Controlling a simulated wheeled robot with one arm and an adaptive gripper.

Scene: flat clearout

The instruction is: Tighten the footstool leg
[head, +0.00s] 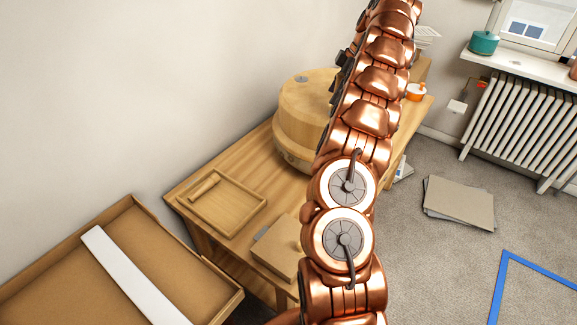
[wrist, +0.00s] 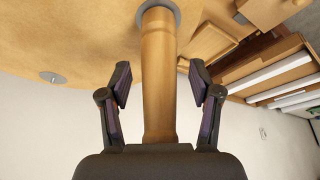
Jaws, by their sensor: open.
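The footstool (head: 306,103) is a round wooden piece lying on the wooden table, left of my arm in the head view. In the wrist view its broad wooden underside (wrist: 60,40) fills the upper left. A wooden leg (wrist: 158,80) stands out from a grey round plate (wrist: 158,12) on it. My gripper (wrist: 158,85) is open, with one finger on each side of the leg and a gap showing on both sides. A second grey plate (wrist: 52,77) without a leg shows at the left. In the head view my arm hides the leg and gripper.
The table (head: 262,155) holds a wooden tray (head: 222,203) with a small wooden piece in it, and a flat box (head: 281,248). A cardboard box (head: 130,240) stands at the lower left. Flat sheets (head: 459,203) lie on the carpet, near blue floor tape (head: 500,275).

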